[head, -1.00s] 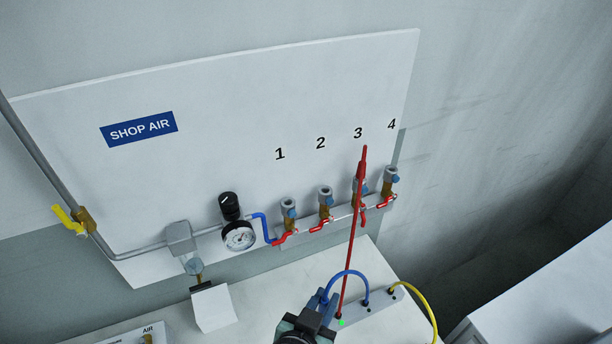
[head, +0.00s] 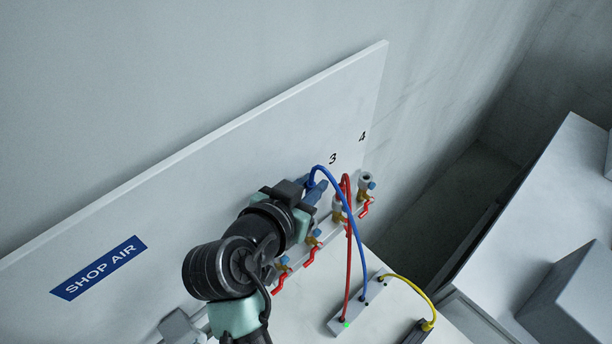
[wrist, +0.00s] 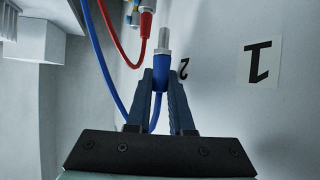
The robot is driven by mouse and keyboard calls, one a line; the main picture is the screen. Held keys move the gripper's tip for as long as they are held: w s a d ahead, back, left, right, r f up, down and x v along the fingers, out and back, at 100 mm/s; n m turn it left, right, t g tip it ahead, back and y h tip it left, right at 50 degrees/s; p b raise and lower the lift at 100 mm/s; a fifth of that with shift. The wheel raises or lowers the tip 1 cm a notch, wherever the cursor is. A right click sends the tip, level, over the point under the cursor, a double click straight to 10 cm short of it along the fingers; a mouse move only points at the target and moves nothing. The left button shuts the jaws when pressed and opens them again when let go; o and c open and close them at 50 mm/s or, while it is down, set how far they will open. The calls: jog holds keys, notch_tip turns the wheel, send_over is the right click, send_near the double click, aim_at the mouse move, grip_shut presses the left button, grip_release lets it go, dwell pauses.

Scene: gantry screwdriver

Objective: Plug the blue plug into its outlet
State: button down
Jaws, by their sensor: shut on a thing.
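My gripper (head: 312,190) is shut on the blue plug (wrist: 160,75) and holds it in the air in front of the panel. In the wrist view the plug stands between both fingers, its bare metal nose pointing to the picture's top. A blue hose (head: 346,212) arcs from it down to a strip (head: 374,289) on the bench. The panel has a row of brass outlets. Outlet 4 (head: 365,181) is empty. The red plug (wrist: 146,23) with its red hose (head: 349,250) sits in the outlet under number 3. Number 2 is hidden in the head view by my arm.
Red-handled valves (head: 309,256) stick out below the outlets. A yellow hose (head: 412,288) runs from the strip to a dark block on the bench. White cabinets (head: 545,230) stand at the right, beyond a dark gap.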

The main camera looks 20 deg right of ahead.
notch_tip(320, 180, down, 2)
jog(key=shift+s+f+b, duration=0.15)
jog(key=shift+b, duration=0.7)
jog(key=shift+f+b, duration=1.05)
jog(key=shift+f, duration=0.2)
jog(key=shift+f, duration=0.2)
dwell(0.3)
jog(key=shift+f+b, duration=1.2)
jog(key=shift+f, duration=0.15)
jog(key=c, duration=0.8)
grip_release()
jog(key=shift+o, duration=0.4)
jog(key=shift+r, duration=0.1)
jog(key=shift+a, duration=0.15)
